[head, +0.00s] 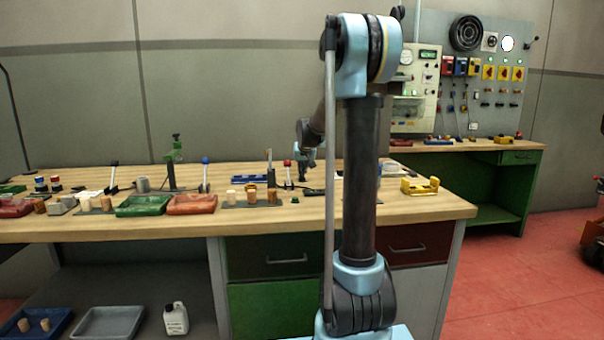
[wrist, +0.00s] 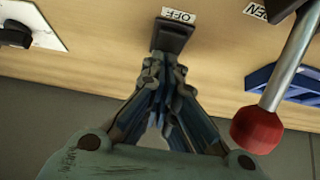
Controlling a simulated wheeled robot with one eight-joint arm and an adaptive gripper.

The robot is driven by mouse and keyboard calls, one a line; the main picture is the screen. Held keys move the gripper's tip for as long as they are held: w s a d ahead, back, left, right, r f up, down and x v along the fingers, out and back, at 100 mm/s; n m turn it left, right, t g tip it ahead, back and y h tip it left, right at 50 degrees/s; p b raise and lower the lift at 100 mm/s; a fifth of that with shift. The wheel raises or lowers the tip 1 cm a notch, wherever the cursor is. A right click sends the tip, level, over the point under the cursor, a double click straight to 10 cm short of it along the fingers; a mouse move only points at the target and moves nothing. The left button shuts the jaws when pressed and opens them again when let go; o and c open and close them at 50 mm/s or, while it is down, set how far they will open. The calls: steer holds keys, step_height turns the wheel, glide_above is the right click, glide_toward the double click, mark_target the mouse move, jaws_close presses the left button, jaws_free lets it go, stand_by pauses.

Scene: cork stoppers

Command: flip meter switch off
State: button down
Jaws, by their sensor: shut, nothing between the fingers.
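In the wrist view a black rocker-like switch (wrist: 173,37) stands on the wooden bench top beside a small label reading OFF (wrist: 180,15), which appears upside down. My gripper (wrist: 163,66) is shut and empty, its fingertips right by the switch's near edge. I cannot tell whether they touch it. The switch is too small to make out there.
A lever with a red ball (wrist: 257,130) rises close to the right of my gripper, with a blue part (wrist: 287,82) beyond it. A white plate with a black knob (wrist: 30,27) is at left. The bench (head: 145,225) also holds red trays (head: 192,204) and corks.

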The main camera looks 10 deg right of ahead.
steer(key=shift+w, duration=0.2)
steer(key=shift+s+r, duration=0.1)
steer(key=shift+r, duration=0.45)
steer(key=r, duration=0.2)
steer(key=shift+s+r, duration=0.25)
steer(key=shift+r, duration=0.05)
steer(key=s+r, duration=0.5)
steer(key=s, duration=0.3)
steer(key=shift+s+r, duration=0.15)
steer(key=shift+r, duration=0.2)
